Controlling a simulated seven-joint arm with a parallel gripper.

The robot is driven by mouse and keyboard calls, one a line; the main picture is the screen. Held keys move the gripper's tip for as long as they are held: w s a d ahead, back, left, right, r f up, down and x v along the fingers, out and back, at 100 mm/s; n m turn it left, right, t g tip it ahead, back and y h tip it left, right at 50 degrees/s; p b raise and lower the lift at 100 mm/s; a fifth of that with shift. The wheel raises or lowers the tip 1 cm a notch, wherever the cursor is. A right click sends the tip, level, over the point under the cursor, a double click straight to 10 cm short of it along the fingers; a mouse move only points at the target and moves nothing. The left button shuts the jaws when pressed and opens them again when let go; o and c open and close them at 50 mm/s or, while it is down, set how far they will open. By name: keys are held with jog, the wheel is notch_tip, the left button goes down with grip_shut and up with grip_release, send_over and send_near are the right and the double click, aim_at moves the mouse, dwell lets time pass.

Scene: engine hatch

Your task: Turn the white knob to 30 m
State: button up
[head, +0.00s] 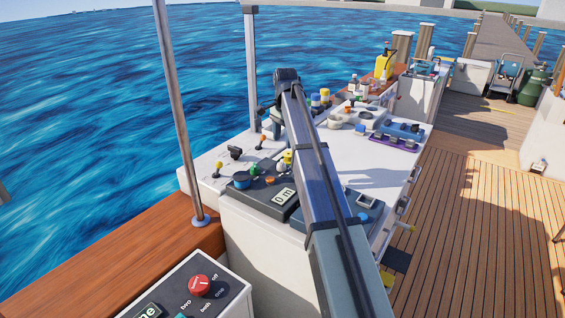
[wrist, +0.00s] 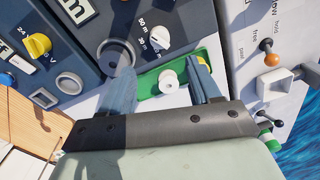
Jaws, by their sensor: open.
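The white knob (wrist: 157,40) is on a dark panel in the wrist view, beside a scale with "50 m" and what looks like "30 m" to its left. I cannot tell exactly which mark it points to. My gripper (wrist: 160,70) is open, its two fingers apart and empty, with the white knob just beyond the fingertips and not held. In the head view a display (head: 283,196) on a dark panel reads "0 m"; my arm hides the panel's right side and the white knob cannot be made out there.
A green plate with a white round post (wrist: 168,80) lies between my fingers. A grey ring (wrist: 116,57) is by the left finger, and a yellow knob (wrist: 38,45) is at left. An orange-tipped lever (wrist: 268,52) and a white bracket (wrist: 285,82) stand at right.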

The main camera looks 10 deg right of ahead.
aim_at(281, 165)
jog(key=f, duration=1)
jog(key=shift+w+a+f, duration=0.1)
jog(key=shift+w+f, duration=0.1)
jog(key=c, duration=1)
